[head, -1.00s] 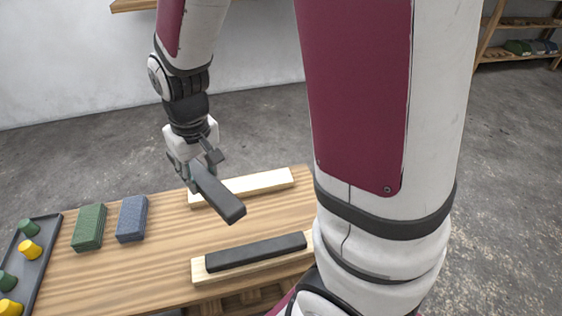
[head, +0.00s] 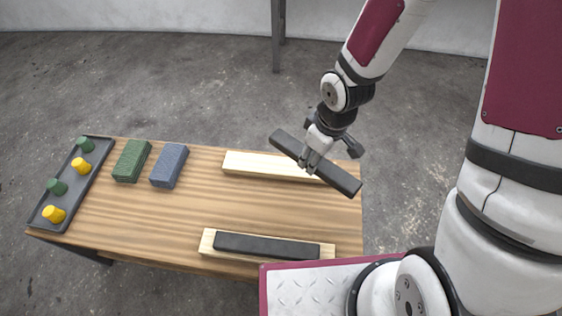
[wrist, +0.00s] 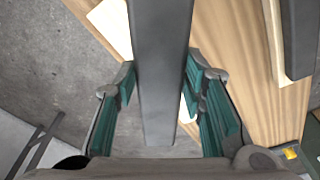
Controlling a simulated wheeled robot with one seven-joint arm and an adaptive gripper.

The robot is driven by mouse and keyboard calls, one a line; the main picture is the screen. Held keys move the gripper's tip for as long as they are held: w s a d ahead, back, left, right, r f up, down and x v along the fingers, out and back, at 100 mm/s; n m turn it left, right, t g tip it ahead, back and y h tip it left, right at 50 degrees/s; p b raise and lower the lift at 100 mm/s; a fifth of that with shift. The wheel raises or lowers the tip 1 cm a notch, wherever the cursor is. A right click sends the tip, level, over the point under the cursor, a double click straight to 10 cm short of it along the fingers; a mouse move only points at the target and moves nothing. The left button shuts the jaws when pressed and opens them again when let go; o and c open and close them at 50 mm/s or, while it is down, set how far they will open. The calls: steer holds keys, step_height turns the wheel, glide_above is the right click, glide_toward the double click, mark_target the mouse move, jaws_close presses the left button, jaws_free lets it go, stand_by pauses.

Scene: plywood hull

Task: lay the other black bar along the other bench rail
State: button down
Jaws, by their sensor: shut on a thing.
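My gripper (head: 313,158) is shut on a black bar (head: 341,179) and holds it above the bench near its far right. The held bar also shows between the teal-padded fingers in the wrist view (wrist: 160,75). The bar slants from upper left to lower right in the head view. The far pale bench rail (head: 247,162) lies behind and below it, its right part hidden by the bar and gripper. The other black bar (head: 272,246) lies along the near pale rail (head: 207,243) at the bench's front edge.
The wooden bench top (head: 215,210) is clear between the rails. A green block (head: 132,161) and a blue block (head: 169,166) stand left of the far rail. A dark tray (head: 75,190) with green and yellow pegs is at the left end.

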steer(key=s+a+f+n+p, duration=0.2)
steer(key=s+a+f+n, duration=0.3)
steer(key=s+a+n, duration=0.3)
steer(key=m, duration=0.1)
glide_above(278, 165)
steer(key=shift+s+d+f+g+y+b, duration=0.1)
steer(key=shift+d+f+g+y+b, duration=0.1)
steer(key=shift+f, duration=0.25)
steer(key=shift+s+d+f+g+y+b, duration=0.1)
steer(key=shift+d+f+g, duration=0.1)
steer(key=shift+f, duration=0.2)
steer(key=shift+w+a+f, duration=0.1)
steer(key=shift+w+f, duration=0.05)
steer(key=shift+f, duration=0.2)
steer(key=shift+f+b, duration=0.9)
steer(key=shift+f, duration=0.5)
steer(key=shift+f, duration=0.15)
steer(key=c, duration=1)
jaws_free()
steer(key=shift+c, duration=0.2)
